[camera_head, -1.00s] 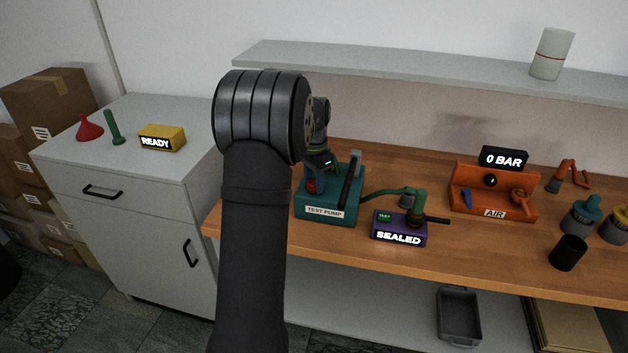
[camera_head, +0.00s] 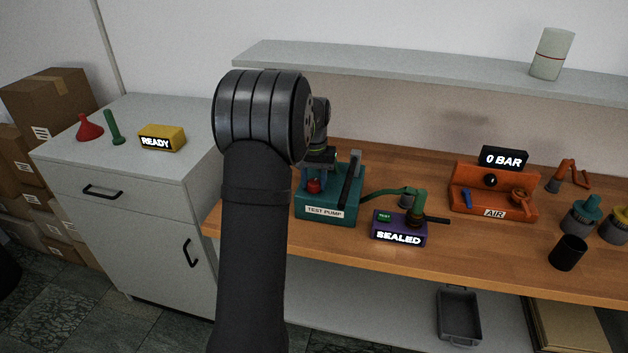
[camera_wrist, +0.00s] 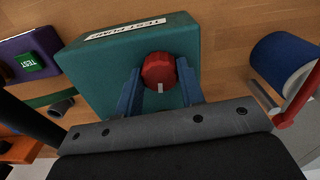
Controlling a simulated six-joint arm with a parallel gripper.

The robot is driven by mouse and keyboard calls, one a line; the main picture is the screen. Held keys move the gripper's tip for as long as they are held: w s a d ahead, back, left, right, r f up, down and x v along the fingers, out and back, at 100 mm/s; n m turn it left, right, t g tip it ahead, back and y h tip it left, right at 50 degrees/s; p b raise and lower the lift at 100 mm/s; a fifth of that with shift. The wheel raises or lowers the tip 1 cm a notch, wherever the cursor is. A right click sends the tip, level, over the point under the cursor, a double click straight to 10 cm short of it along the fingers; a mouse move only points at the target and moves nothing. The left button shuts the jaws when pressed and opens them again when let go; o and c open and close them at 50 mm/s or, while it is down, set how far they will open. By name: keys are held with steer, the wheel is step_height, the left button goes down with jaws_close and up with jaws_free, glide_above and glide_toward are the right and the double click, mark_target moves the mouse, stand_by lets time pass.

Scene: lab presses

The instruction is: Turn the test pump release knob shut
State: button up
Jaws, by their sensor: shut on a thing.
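In the wrist view the red knob (camera_wrist: 158,70) shows a pale mark pointing toward my gripper's base. My gripper (camera_wrist: 160,82) is shut on the knob, with one blue finger on each side of it. In the head view my arm hides part of the pump's left side, and the gripper (camera_head: 314,180) shows at the knob.
A purple box (camera_head: 399,228) reading SEALED stands right of the pump, joined by a green hose. An orange AIR unit (camera_head: 494,204) with a 0 BAR display is further right. A blue-and-white cylinder (camera_wrist: 283,60) lies close beside the pump in the wrist view.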

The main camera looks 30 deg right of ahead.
mark_target(314, 182)
steer(key=shift+r+n, duration=0.1)
steer(key=shift+n, duration=0.7)
steer(key=o, duration=1)
step_height(314, 182, up, 17)
steer(key=shift+r, duration=0.2)
steer(key=shift+f, duration=0.1)
